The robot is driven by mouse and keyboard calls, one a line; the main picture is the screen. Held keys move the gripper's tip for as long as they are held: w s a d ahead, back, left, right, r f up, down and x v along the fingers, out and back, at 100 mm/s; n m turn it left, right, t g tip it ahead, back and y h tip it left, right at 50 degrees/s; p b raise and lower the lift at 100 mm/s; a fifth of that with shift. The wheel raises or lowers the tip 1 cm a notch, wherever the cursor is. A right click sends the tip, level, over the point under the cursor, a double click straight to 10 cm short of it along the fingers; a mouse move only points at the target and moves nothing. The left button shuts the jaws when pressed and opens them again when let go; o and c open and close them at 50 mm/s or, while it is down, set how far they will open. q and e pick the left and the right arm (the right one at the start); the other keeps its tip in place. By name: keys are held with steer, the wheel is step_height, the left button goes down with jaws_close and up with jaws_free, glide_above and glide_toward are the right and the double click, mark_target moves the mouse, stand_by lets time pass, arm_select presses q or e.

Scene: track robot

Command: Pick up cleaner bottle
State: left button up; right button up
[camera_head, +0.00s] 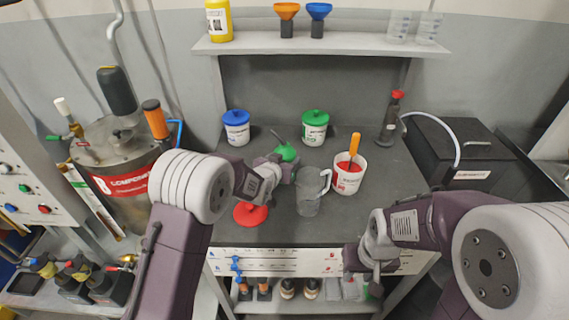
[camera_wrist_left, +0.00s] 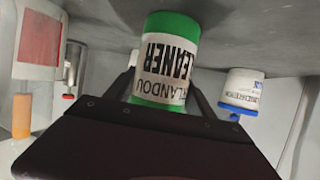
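The cleaner bottle (camera_head: 286,152) is green with a dark nozzle and stands on the grey worktop, partly hidden by my left gripper (camera_head: 281,172). In the left wrist view the cleaner bottle (camera_wrist_left: 168,58) appears upside down, with a white label reading "CLEANER". My left gripper's fingers (camera_wrist_left: 165,92) lie on either side of it and look spread, with a narrow space at the right; contact is not clear. My right gripper (camera_head: 372,272) is over the front edge of the bench, away from the bottle; its finger opening is not clear.
A red-lidded item (camera_head: 250,215) and a clear jug (camera_head: 308,192) stand close in front. A white tub with red contents (camera_head: 347,182) is to the right. A blue-lidded jar (camera_head: 236,128) and a green-lidded jar (camera_head: 314,128) stand behind. A shelf (camera_head: 320,46) hangs above.

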mark_target(285, 144)
arm_select(q)
jaws_close()
steer(key=shift+r, duration=0.1)
step_height(285, 144, up, 10)
steer(key=shift+w+f+p, duration=0.1)
steer(key=shift+p, duration=0.35)
